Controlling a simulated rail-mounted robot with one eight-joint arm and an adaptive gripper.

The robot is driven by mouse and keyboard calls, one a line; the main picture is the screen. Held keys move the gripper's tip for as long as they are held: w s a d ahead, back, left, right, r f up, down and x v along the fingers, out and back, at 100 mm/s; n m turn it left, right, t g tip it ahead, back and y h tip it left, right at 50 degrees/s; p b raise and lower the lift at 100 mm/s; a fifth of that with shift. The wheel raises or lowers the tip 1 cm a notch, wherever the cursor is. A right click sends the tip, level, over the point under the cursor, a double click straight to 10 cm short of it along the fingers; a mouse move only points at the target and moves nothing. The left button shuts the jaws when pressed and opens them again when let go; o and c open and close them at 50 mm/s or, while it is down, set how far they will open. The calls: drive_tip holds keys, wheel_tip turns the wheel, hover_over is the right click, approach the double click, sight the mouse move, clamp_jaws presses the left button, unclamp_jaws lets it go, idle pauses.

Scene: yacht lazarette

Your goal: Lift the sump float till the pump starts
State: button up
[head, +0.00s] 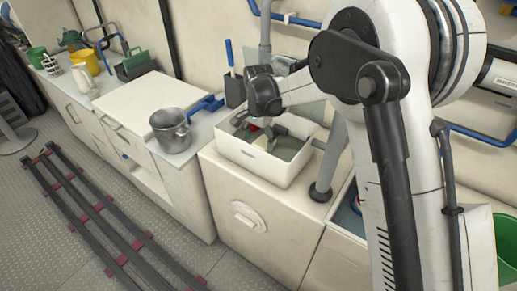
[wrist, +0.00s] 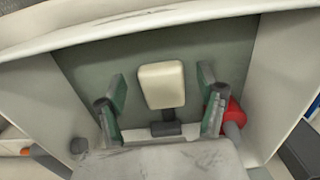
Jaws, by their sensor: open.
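The float is a cream, rounded block (wrist: 161,84) on a short dark stem in the wrist view, inside the white sump box (head: 238,150). My gripper (wrist: 162,92) is open, with one green-grey finger to each side of the float. Gaps show between the float and both fingers, so I see no contact. In the head view my wrist is over the box, and the float cannot be made out clearly there. The box has a grey-green floor (wrist: 215,42).
A red part (wrist: 233,112) sits close beside the right finger in the wrist view. The box walls surround the gripper. A steel pot (head: 171,130) stands on the counter left of the box. A grey pipe (head: 330,160) rises close to the right of the box.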

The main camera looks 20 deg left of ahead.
sight(258, 146)
drive_tip(key=shift+f, duration=1.7)
drive_tip(key=shift+c, duration=0.5)
